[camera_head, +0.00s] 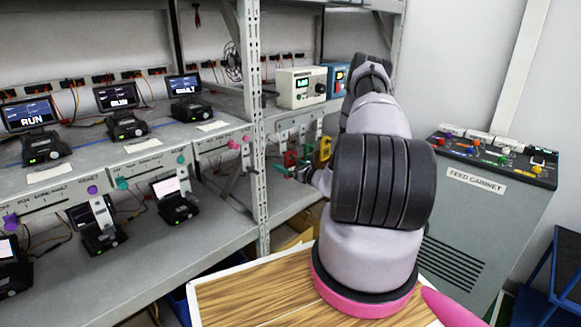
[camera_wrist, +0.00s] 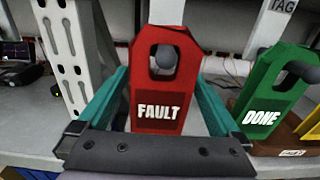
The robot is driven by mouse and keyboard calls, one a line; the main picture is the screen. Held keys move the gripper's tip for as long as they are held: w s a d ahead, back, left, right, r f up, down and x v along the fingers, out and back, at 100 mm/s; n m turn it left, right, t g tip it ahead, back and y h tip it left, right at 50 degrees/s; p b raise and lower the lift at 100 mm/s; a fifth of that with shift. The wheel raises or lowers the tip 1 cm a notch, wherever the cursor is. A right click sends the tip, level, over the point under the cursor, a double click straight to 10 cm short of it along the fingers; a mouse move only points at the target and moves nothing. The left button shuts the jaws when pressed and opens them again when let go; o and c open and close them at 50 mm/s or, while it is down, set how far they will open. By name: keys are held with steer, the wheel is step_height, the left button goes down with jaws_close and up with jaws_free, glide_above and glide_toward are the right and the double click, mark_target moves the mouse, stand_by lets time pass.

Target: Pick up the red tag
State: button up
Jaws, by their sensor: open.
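The red tag (camera_wrist: 158,88) reads FAULT and stands upright in the middle of the wrist view. A grey round knob shows in its hole. In the head view the red tag (camera_head: 290,158) is small, beside the rack post. My gripper (camera_wrist: 163,84) is open, with one teal finger on each side of the tag. I cannot tell whether either finger touches it. In the head view my gripper (camera_head: 294,172) is at the tag, partly hidden by my arm.
A green DONE tag (camera_wrist: 275,90) stands close to the right, with a yellow tag (camera_head: 325,148) beyond it. A perforated white rack post (camera_wrist: 68,60) is close on the left. A small tag-holder base (camera_wrist: 290,140) and the shelf lie below.

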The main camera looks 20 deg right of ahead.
steer(key=shift+w+a, duration=0.15)
steer(key=shift+w, duration=0.25)
steer(key=shift+c, duration=0.3)
steer(key=c, duration=1.4)
steer(key=shift+o, duration=0.2)
steer(key=shift+r, duration=0.1)
